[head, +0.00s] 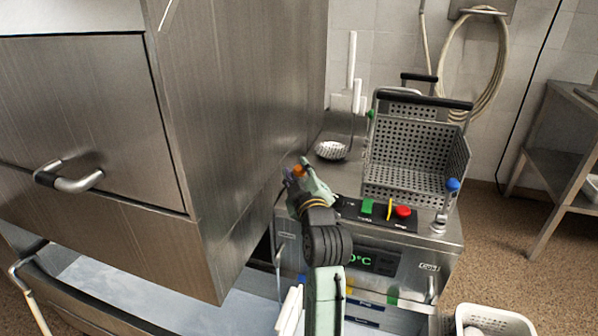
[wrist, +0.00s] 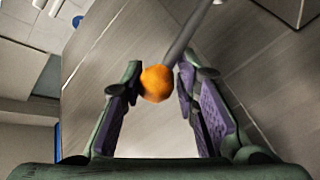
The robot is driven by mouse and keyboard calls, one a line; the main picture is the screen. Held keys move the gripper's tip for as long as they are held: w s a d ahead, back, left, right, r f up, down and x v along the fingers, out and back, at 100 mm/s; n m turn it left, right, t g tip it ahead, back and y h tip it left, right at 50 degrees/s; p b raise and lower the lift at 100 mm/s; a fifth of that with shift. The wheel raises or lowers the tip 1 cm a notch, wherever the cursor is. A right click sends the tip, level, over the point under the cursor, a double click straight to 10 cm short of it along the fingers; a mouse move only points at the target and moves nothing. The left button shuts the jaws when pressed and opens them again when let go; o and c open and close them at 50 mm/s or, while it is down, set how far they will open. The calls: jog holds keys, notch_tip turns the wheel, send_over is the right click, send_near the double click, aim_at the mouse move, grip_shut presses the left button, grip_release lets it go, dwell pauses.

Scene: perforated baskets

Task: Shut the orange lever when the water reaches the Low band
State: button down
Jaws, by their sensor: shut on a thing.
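The orange lever shows its round orange knob (wrist: 157,83) on a grey rod in the wrist view. The knob sits between the fingertips of my gripper (wrist: 160,86), which is shut on it. In the head view the orange knob (head: 299,170) shows at the tip of my gripper (head: 302,177), at the left rear of the steel machine (head: 452,236). The lever's base is hidden behind my gripper and the large steel housing. I see no water level and no Low band; the green display (head: 361,260) is partly covered by my arm.
A perforated basket (head: 410,140) with a black handle stands on the machine. A blue-knobbed lever (head: 452,185) is at its front right. The large steel housing (head: 240,100) stands close left of my arm.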

jog(key=shift+d, duration=0.25)
jog(key=shift+s+f+b, duration=0.1)
jog(key=shift+b, duration=0.5)
jog(key=shift+s+t+b, duration=0.15)
jog(key=shift+t+b, duration=0.15)
jog(key=shift+b, duration=0.45)
jog(key=c, duration=1.4)
grip_release()
jog(key=shift+o, duration=0.3)
jog(key=shift+s, duration=0.1)
jog(key=v, duration=0.7)
jog(key=shift+s, duration=0.2)
